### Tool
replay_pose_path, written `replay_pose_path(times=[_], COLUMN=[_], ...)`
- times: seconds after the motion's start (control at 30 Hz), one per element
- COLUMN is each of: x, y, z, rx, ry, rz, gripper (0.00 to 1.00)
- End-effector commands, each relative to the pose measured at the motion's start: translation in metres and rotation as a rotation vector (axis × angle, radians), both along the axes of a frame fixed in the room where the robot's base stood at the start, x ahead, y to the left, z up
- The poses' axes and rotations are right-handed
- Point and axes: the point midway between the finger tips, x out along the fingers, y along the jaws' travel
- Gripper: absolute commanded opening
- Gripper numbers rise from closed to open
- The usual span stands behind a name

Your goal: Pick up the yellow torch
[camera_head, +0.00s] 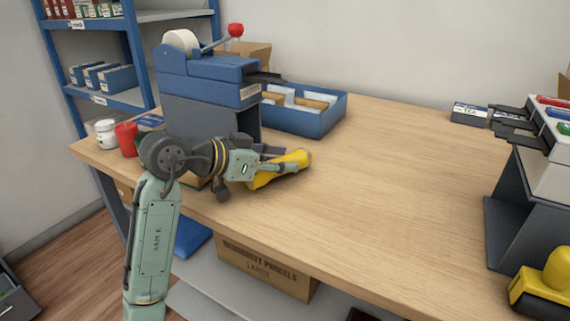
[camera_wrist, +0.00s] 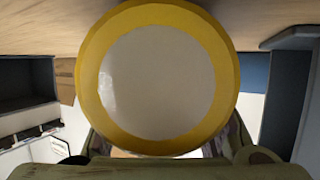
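The yellow torch (camera_head: 292,158) lies on the wooden counter in the head view, in front of the blue tray. My gripper (camera_head: 284,168) is low over the counter at the torch, with a finger across its near side. In the wrist view the torch's round end (camera_wrist: 158,82), a pale disc in a yellow rim, fills the middle, very close. My gripper's fingers (camera_wrist: 166,145) show apart, on either side below the disc. Their tips are hidden behind the torch, so I cannot tell whether they press on it.
A blue and grey machine (camera_head: 210,90) with a red-knobbed lever stands behind my arm. A blue tray (camera_head: 318,122) of envelopes sits behind the torch. A red cup (camera_head: 126,139) and white jar (camera_head: 105,132) stand at left. The counter's middle (camera_head: 390,190) is clear.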

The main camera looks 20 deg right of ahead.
Motion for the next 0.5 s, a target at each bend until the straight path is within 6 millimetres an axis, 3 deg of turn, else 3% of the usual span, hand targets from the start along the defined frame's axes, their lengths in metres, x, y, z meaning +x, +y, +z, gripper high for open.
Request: replay_pose_path(times=[0.5], x=[-0.0001], y=[0.0001], z=[0.0002], rx=[0.0], ry=[0.0], rz=[0.0], gripper=[0.0])
